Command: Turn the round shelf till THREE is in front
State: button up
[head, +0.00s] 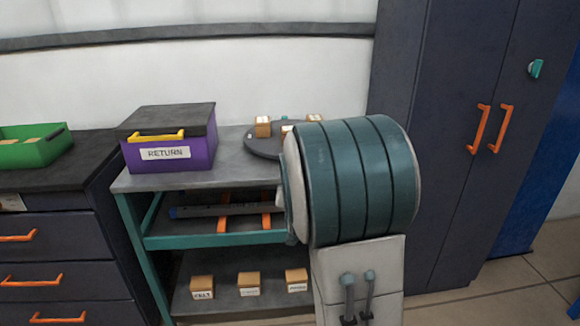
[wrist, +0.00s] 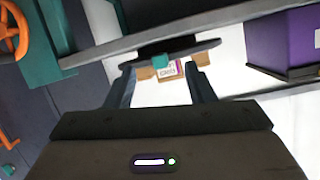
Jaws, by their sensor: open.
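The round shelf (head: 262,147) is a dark disc on the grey bench top, with small tan boxes (head: 263,127) on it. A small teal piece (head: 284,118) shows among them. My arm hides the shelf's right part and my gripper in the head view. The wrist view is turned over and shows the shelf (wrist: 180,47) nearly edge-on. There a teal knob (wrist: 160,62) and a labelled box (wrist: 169,71) appear between the fingers of my open gripper (wrist: 163,66). The label is too small to read surely. I cannot tell whether a finger touches anything.
A purple RETURN box (head: 170,140) stands left of the shelf on the bench (head: 150,181). Several tan boxes (head: 249,284) sit on the low shelf. A green bin (head: 36,147) is at far left. A dark cabinet (head: 450,120) with orange handles stands at right.

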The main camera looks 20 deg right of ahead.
jog(key=w+d+f+t+h+b, duration=0.2)
jog(key=w+d+f+t+b, duration=0.2)
jog(key=w+d+r+n+t, duration=0.1)
jog(key=w, duration=0.3)
jog(key=w+d+r+n+t+b, duration=0.1)
jog(key=w+r, duration=0.1)
jog(key=w, duration=0.3)
jog(key=w+d+r+t+b, duration=0.1)
jog(key=w+r+t, duration=0.1)
jog(key=w, duration=0.2)
jog(key=shift+w+d+r+n, duration=0.15)
jog(key=shift+w+r+n, duration=0.1)
jog(key=shift+n, duration=0.15)
